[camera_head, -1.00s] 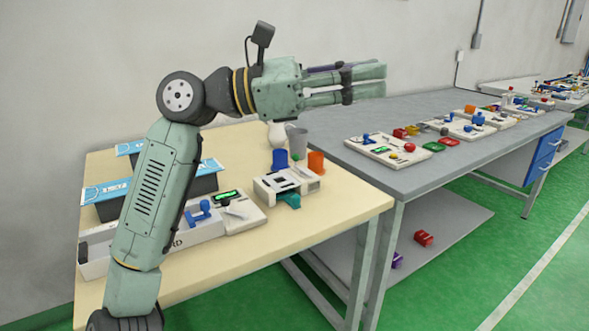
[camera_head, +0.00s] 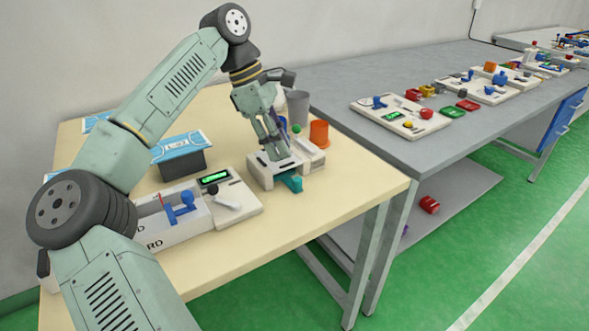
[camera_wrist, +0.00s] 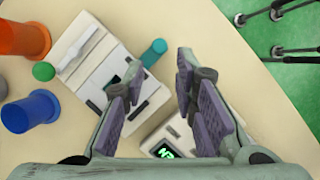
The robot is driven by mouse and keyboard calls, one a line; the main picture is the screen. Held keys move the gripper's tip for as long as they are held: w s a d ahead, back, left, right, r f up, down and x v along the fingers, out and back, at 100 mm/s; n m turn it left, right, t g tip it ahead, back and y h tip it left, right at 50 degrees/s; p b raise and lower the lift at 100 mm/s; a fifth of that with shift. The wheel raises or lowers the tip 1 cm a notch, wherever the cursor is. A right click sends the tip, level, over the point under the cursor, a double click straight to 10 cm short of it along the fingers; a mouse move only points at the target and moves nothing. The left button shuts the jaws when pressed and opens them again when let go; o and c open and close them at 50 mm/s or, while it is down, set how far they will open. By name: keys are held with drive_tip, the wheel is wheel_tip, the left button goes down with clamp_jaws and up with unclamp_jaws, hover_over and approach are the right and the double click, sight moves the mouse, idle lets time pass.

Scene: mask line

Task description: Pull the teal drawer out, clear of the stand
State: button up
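The teal drawer (camera_head: 292,184) sticks out of the front of the white stand (camera_head: 262,178) on the beige table. In the wrist view the drawer (camera_wrist: 154,52) shows as a rounded teal tab on the edge of the stand (camera_wrist: 88,62). My gripper (camera_head: 276,156) points down over the stand, just behind the drawer. In the wrist view my gripper (camera_wrist: 161,80) is open, its two fingers well apart, with nothing between them. The left finger overlaps the stand in that view and hides part of it. I cannot tell whether a fingertip touches the stand.
An orange cup (camera_head: 319,133), a grey cup (camera_head: 297,107) and a green ball (camera_head: 297,128) stand behind the stand; a blue cylinder (camera_wrist: 31,111) is close by. A panel with a green display (camera_head: 215,178) lies left. The table front before the drawer is clear.

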sight(297, 179)
drive_tip(key=p+x, duration=0.1)
drive_tip(key=x, duration=0.7)
drive_tip(key=shift+d+f, duration=0.2)
drive_tip(key=shift+f, duration=0.05)
drive_tip(key=shift+c, duration=0.5)
clamp_jaws()
